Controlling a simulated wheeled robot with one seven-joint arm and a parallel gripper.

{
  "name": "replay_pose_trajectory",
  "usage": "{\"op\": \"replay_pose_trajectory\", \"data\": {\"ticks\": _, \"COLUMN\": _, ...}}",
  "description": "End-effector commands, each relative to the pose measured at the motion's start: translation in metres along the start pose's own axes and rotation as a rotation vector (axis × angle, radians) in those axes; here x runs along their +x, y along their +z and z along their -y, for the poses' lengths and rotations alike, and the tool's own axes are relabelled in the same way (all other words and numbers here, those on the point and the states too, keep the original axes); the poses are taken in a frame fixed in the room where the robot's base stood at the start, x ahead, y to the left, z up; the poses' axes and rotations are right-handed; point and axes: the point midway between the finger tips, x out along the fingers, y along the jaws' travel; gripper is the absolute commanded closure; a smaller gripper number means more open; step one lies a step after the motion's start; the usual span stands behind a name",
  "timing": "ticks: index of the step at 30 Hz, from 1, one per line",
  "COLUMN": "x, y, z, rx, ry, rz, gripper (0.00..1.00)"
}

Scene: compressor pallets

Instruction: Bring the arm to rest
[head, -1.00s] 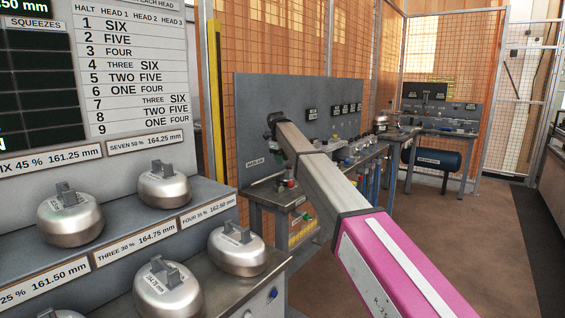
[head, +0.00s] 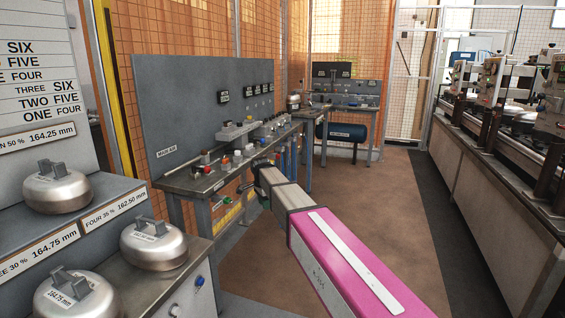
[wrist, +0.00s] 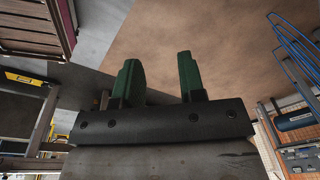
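My arm, grey with a magenta section, reaches forward across the middle of the head view. Its far end is small and foreshortened there, beside the workbench. In the wrist view my gripper (wrist: 158,62) shows two green fingers, apart, with nothing between them. Brown floor shows beyond the fingers. My gripper touches nothing that I can see.
A workbench (head: 192,184) with valves and a grey backboard (head: 190,100) stands left of my arm. Silver domed weights (head: 153,243) sit on the stepped rack at lower left. A long machine bench (head: 490,190) runs along the right. Brown floor (head: 385,210) is clear between them.

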Motion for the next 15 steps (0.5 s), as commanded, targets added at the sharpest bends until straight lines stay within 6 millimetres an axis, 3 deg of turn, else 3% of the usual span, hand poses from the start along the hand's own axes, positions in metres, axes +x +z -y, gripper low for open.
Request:
{"op": "replay_pose_trajectory", "data": {"ticks": 1, "x": 0.019, "y": -0.014, "z": -0.037, "rx": -0.065, "ry": 0.010, "rz": 0.007, "gripper": 0.63}}
{"op": "replay_pose_trajectory", "data": {"ticks": 9, "x": 0.097, "y": -0.069, "z": -0.184, "rx": -0.493, "ry": 0.023, "rz": 0.053, "gripper": 0.63}}
{"op": "replay_pose_trajectory", "data": {"ticks": 15, "x": 0.134, "y": -0.088, "z": -0.292, "rx": -0.802, "ry": 0.012, "rz": 0.089, "gripper": 0.63}}
